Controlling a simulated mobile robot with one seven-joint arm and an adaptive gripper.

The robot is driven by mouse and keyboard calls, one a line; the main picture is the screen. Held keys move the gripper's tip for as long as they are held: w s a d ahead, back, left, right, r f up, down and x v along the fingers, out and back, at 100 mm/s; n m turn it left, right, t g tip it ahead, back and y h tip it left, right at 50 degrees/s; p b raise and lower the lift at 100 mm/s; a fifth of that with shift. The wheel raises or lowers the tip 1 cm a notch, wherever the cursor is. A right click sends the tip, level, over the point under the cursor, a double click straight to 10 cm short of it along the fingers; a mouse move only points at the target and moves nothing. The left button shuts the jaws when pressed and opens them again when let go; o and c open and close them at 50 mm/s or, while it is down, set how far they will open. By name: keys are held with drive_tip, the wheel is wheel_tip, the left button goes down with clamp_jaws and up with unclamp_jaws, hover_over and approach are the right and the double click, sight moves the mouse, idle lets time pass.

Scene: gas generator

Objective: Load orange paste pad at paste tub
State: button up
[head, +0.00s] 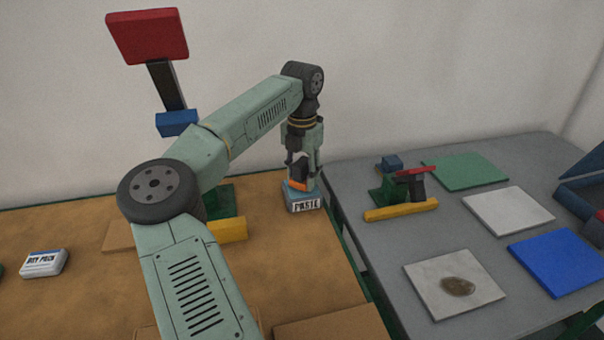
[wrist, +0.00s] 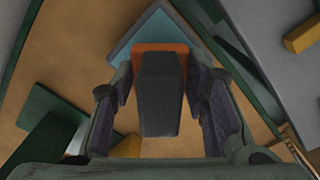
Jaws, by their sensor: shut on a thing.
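The paste tub (head: 303,203) is a blue box with a white label reading PASTE, at the right edge of the brown table. My gripper (head: 301,172) points down over it, shut on the dark handle of the orange paste pad (head: 298,185). In the wrist view the dark handle (wrist: 160,95) sits between the fingers, with the orange pad (wrist: 178,49) behind it. The blue tub (wrist: 148,28) shows around the pad. The pad is at the tub's top; whether it touches the paste is hidden.
A grey table on the right holds a green mat (head: 465,171), a white mat (head: 508,210), a blue mat (head: 560,262) and a stained white pad (head: 454,283). A red-topped green and yellow device (head: 402,195) stands there. A white pack (head: 44,263) lies on the brown table.

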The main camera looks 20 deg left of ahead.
sight(302, 161)
drive_tip(key=shift+f, duration=0.65)
idle(1.7)
drive_tip(key=shift+r+p, duration=2.1)
drive_tip(key=shift+r, duration=1.45)
